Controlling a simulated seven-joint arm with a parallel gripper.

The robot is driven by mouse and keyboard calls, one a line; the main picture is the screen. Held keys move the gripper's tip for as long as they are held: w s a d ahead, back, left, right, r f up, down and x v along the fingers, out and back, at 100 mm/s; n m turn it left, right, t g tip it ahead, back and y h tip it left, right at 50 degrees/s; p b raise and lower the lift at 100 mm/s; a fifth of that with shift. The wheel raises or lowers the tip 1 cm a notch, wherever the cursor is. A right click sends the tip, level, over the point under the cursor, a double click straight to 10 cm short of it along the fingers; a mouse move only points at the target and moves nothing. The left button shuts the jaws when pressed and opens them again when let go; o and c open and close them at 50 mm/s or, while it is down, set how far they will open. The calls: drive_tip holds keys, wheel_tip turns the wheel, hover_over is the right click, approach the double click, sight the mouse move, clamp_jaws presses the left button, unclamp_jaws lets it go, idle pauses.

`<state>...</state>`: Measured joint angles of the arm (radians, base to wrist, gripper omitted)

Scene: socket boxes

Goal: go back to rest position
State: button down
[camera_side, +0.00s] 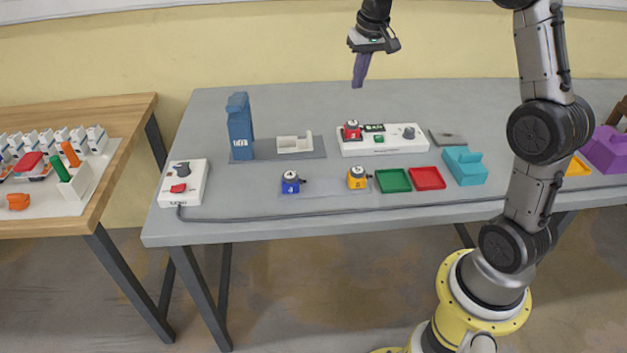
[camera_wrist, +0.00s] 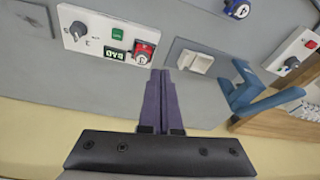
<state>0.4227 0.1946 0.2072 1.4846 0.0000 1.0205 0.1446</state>
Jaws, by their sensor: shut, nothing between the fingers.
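My gripper (camera_side: 360,84) hangs high above the back edge of the grey table (camera_side: 240,220) in the side view, fingers pointing down and touching nothing. In the wrist view its two purple fingers (camera_wrist: 164,74) lie side by side, shut and empty. Below it in the side view is a white socket box (camera_side: 362,146) with a red piece (camera_side: 352,131) on it, a small dark display, a green button and a dark knob. The same box (camera_wrist: 92,44) and red piece (camera_wrist: 143,51) show in the wrist view beyond the fingertips.
A tall blue holder (camera_side: 240,128) and a white block (camera_side: 294,144) stand left of the box. Blue (camera_side: 290,183) and yellow (camera_side: 356,178) pieces, green (camera_side: 393,181) and red (camera_side: 427,178) trays and a teal block (camera_side: 464,168) lie in front. The air around my gripper is clear.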

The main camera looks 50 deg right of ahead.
drive_tip(key=s+a+r+n+t, duration=0.1)
drive_tip(key=s+a+r+n, duration=0.1)
drive_tip(key=s+a+r, duration=0.35)
drive_tip(key=s+a+r+n+t, duration=0.2)
drive_tip(key=s+a+r, duration=0.1)
drive_tip(key=s+a, duration=0.5)
drive_tip(key=s+a+f+n, duration=0.1)
drive_tip(key=s+a+f, duration=0.2)
drive_tip(key=s, duration=0.3)
drive_tip(key=s+a+f+n+y, duration=0.1)
drive_tip(key=s+a+f, duration=0.1)
drive_tip(key=s+f, duration=0.2)
drive_tip(key=s, duration=0.3)
drive_tip(key=shift+a+f+n, duration=0.3)
drive_tip(key=shift+a, duration=0.1)
